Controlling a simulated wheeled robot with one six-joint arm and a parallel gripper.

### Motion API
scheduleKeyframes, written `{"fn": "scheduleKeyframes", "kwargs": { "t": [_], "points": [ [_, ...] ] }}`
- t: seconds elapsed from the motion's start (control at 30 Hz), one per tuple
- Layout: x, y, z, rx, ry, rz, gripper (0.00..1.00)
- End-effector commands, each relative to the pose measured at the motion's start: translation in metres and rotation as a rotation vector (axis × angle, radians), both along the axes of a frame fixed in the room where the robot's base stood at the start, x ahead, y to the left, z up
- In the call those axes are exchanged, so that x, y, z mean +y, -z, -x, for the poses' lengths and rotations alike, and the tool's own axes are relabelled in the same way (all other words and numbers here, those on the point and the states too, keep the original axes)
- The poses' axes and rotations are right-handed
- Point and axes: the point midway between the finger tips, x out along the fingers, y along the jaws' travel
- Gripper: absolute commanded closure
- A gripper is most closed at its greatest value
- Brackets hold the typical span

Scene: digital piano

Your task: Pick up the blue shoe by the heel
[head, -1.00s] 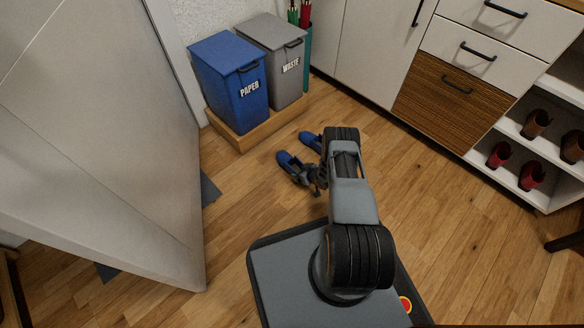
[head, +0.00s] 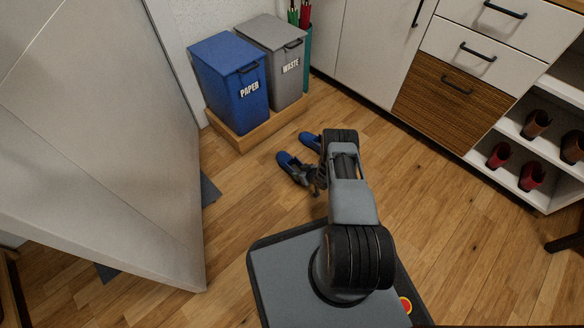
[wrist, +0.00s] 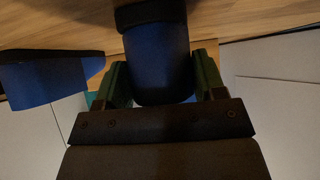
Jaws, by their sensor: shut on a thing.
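A blue shoe (head: 287,162) with a dark opening is on the wood floor, its toe pointing up and left. My gripper (head: 311,179) is at its heel end. In the wrist view, my gripper's two fingers (wrist: 161,76) are on either side of the shoe's blue heel (wrist: 160,50), shut on it. A second blue shoe (head: 308,139) lies just behind, partly hidden by my arm. It also shows at the left of the wrist view (wrist: 48,80), apart from the fingers. I cannot tell whether the held shoe is clear of the floor.
A blue paper bin (head: 228,85) and a grey waste bin (head: 280,55) stand on a wooden base (head: 240,138) behind the shoes. A white panel (head: 110,150) is at left. Cabinets and a shelf (head: 515,190) with red and brown footwear are at right. Floor between is clear.

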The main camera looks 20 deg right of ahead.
Motion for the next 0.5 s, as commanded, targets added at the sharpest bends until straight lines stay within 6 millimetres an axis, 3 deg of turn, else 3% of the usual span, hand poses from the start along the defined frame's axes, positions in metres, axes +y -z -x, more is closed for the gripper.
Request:
{"fn": "scheduleKeyframes", "kwargs": {
  "t": [0.5],
  "points": [
    [0.000, -0.015, -0.001, -0.001, 0.001, 0.000, 0.55]
  ]
}}
